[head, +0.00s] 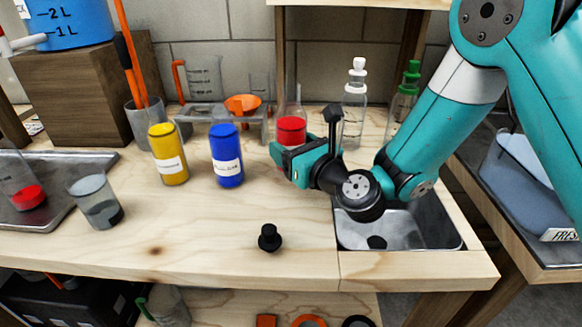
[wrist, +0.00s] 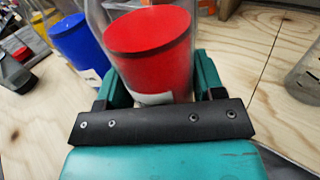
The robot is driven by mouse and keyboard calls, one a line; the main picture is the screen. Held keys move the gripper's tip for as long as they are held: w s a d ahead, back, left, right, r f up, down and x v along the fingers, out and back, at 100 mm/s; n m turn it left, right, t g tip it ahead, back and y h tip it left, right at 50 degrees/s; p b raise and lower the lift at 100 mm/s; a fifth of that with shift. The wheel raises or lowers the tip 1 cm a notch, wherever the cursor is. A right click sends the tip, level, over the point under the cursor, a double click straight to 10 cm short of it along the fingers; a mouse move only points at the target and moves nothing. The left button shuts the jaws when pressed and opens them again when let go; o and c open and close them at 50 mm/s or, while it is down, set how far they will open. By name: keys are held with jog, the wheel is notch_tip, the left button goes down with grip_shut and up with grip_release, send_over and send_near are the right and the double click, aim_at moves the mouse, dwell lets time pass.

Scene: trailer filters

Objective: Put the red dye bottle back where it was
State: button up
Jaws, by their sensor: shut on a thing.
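The red dye bottle (head: 291,130) stands upright in my gripper (head: 290,155), to the right of the other dye bottles. In the wrist view the red bottle (wrist: 155,45) sits between the two teal fingers of my gripper (wrist: 160,82), which is shut on it. Part of a white label shows low on it. My gripper hides its lower part in the head view, so I cannot tell whether its base touches the bench. The blue dye bottle (head: 227,158) and the yellow dye bottle (head: 168,157) stand upright on the bench to the left.
A sink (head: 400,228) lies below my arm. A clear bottle (head: 355,108) and a green-capped bottle (head: 403,103) stand behind. An orange funnel (head: 243,103) sits in a rack. A small black object (head: 269,238) is near the front edge. A beaker (head: 97,203) stands at left.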

notch_tip(320, 180, down, 3)
jog(key=shift+b, duration=0.9)
jog(key=shift+r, duration=0.2)
jog(key=shift+f, duration=0.15)
jog(key=o, duration=0.7)
jog(key=shift+f, duration=0.1)
jog(key=o, duration=0.4)
jog(key=shift+o, duration=0.2)
